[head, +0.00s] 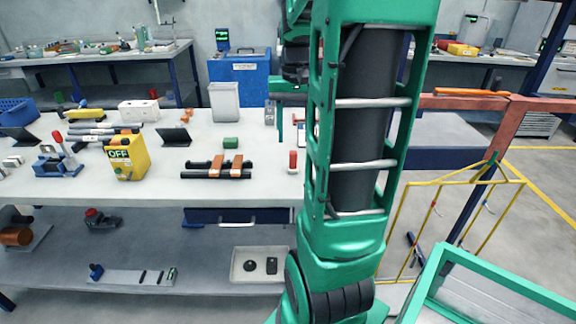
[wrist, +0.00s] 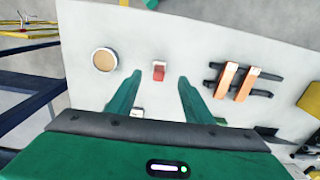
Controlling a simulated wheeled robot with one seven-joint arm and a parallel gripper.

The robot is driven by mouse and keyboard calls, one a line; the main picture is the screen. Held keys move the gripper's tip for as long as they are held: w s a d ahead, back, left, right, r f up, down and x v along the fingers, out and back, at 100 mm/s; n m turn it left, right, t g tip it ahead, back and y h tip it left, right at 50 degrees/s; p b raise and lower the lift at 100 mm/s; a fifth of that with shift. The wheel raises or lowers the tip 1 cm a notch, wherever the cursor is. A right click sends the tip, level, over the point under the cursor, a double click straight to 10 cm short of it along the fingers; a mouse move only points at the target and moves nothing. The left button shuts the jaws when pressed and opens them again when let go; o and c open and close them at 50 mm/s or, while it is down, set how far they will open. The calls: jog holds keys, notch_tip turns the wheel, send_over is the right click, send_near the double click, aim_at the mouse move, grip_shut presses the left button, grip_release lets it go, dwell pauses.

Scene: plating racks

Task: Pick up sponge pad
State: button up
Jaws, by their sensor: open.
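A small green block (head: 231,143), which looks like the sponge pad, lies on the light grey worktable (head: 262,185), behind a pair of black bars. In the wrist view a small green patch (wrist: 220,121), likely the same block, shows beside my right-hand finger and is partly hidden by my gripper. My gripper (wrist: 160,78) is open and empty, with its fingers pointing down over the table. In the head view it is partly hidden by my arm, to the right of the green block.
Black bars with orange parts (head: 217,168) lie in front of the block. A red-topped item (head: 293,160) stands near the front edge. A grey bin (head: 224,102) stands behind. A yellow box (head: 127,157) stands left. A round tan item (wrist: 105,60) shows in the wrist view.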

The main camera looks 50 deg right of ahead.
aim_at(293, 152)
jog(key=shift+w+d, duration=0.3)
jog(key=shift+d, duration=0.35)
jog(key=shift+d+f, duration=0.2)
jog(key=shift+f, duration=0.05)
notch_tip(293, 152, down, 5)
jog(key=shift+w+r, duration=0.1)
jog(key=shift+w, duration=0.05)
jog(key=shift+a+f, duration=0.15)
jog(key=shift+f, duration=1.25)
jog(key=shift+a+f, duration=0.15)
jog(key=shift+f, duration=1.2)
jog(key=shift+w, duration=0.1)
jog(key=c, duration=1.1)
